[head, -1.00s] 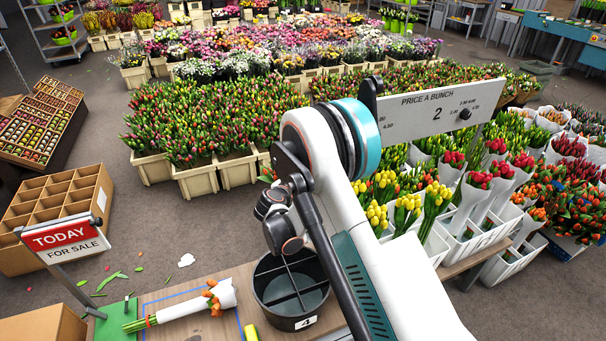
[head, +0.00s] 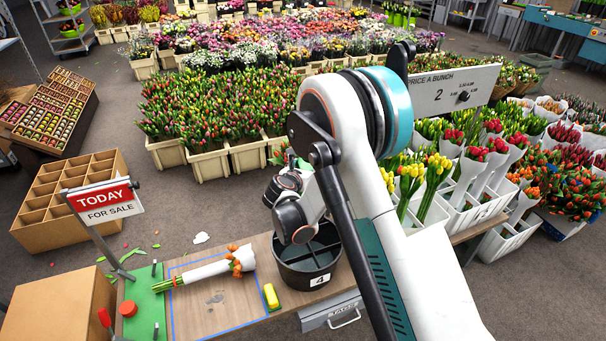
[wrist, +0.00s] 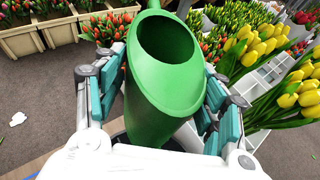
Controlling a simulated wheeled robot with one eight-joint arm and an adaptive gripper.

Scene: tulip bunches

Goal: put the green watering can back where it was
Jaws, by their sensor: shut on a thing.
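The green watering can (wrist: 163,78) fills the middle of the wrist view, its round open top facing the camera. My gripper (wrist: 160,95) is shut on it, with teal pads pressing on both sides. In the head view my arm hides the gripper and the can. A sliver of dark shows below the can in the wrist view; I cannot tell whether the can touches anything beneath.
A black divided bucket (head: 308,262) labelled 4 stands on the wooden bench (head: 215,302).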

